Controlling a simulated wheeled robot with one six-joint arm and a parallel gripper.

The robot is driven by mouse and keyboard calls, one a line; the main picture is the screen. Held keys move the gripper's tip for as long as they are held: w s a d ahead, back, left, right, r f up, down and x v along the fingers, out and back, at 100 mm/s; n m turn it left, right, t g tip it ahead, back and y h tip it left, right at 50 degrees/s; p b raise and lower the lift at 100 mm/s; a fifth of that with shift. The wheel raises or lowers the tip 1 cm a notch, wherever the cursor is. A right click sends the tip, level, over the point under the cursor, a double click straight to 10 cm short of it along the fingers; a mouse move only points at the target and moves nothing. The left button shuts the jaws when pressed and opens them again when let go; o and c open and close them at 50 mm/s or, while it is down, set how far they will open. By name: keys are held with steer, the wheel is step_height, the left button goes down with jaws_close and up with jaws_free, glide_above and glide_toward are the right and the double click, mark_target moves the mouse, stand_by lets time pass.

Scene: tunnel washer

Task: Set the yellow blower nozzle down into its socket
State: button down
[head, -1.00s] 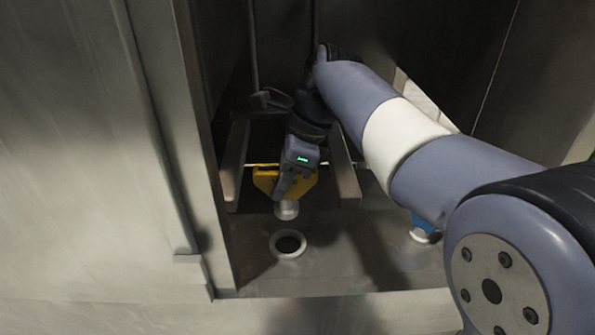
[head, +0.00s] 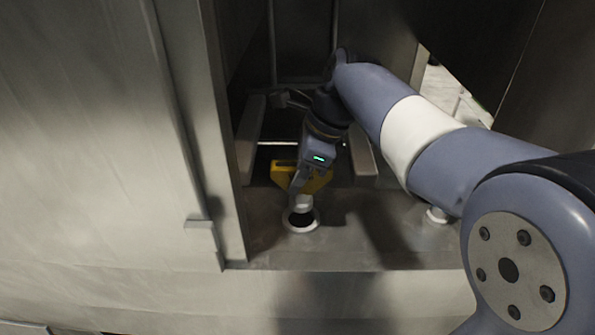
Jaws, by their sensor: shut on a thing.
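The yellow blower nozzle (head: 318,184) hangs in my gripper (head: 299,188), which is shut on it. The nozzle has a yellow body and a pale round lower end (head: 302,203). The socket is a dark round hole with a white ring (head: 314,226) in the metal floor. The nozzle's pale end is right at the socket, over its far part in the picture. I cannot tell whether it has entered the hole or is just above it. My fingers hide part of the yellow body.
A metal wall (head: 110,140) stands close on the left, with an upright post (head: 205,150) beside the opening. A short white fitting (head: 436,215) stands on the floor to the right, partly behind my arm. Two metal rails (head: 250,140) flank the nozzle. The front ledge is clear.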

steer(key=shift+f+b, duration=1)
steer(key=shift+f, duration=0.05)
steer(key=shift+r+p, duration=0.2)
steer(key=shift+p, duration=0.4)
steer(key=shift+f, duration=0.15)
steer(key=shift+f+b, duration=0.8)
steer(key=shift+f, duration=0.55)
steer(key=c, duration=1)
jaws_free()
steer(key=v, duration=1.1)
